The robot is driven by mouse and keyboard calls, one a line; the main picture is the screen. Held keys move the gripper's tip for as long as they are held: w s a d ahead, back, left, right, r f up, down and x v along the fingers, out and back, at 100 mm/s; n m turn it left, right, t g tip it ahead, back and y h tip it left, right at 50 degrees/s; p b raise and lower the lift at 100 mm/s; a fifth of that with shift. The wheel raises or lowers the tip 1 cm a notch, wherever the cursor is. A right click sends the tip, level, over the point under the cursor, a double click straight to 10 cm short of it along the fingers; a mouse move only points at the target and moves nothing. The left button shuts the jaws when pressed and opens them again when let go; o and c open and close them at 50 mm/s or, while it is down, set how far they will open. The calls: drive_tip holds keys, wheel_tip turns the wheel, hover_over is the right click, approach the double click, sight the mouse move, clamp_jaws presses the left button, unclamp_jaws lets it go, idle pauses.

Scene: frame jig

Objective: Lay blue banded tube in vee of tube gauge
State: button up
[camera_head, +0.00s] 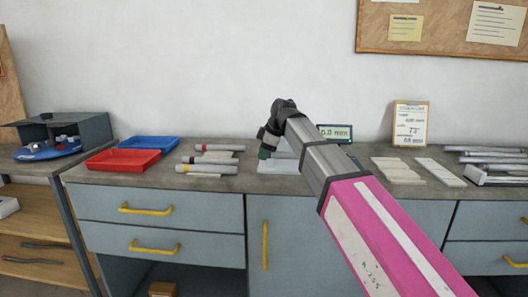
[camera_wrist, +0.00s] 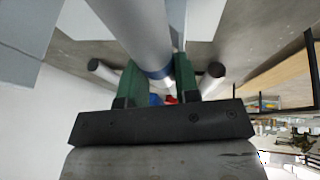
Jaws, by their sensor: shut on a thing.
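My gripper (camera_wrist: 158,80) has its green fingers shut on a thick grey tube with a blue band (camera_wrist: 160,72), the blue banded tube (camera_wrist: 133,22). The tube runs up and away from the fingers in the wrist view. In the head view my gripper (camera_head: 265,152) is low over the middle of the bench, and my arm hides most of what it holds. The tube gauge (camera_head: 276,167) appears as a pale grey base by the gripper, with a green readout (camera_head: 336,132) behind. Its vee is hidden, so I cannot tell whether the tube touches it.
Several grey tubes with coloured bands (camera_head: 203,168) lie left of the gripper. A red tray (camera_head: 122,160) and a blue tray (camera_head: 150,142) are farther left. Pale strips (camera_head: 398,170), metal bars (camera_head: 492,160) and a card stand (camera_head: 410,124) are on the right.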

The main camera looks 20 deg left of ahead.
drive_tip(key=shift+d+f, duration=0.25)
drive_tip(key=shift+d, duration=0.05)
drive_tip(key=o, duration=1)
drive_tip(key=shift+f, duration=0.1)
drive_tip(key=shift+s+d, duration=0.1)
drive_tip(key=shift+d, duration=0.1)
drive_tip(key=shift+c, duration=0.3)
drive_tip(key=shift+o, duration=0.4)
drive_tip(key=a+v, duration=0.1)
drive_tip(key=v, duration=0.9)
drive_tip(key=shift+r, duration=0.65)
drive_tip(key=shift+d, duration=0.1)
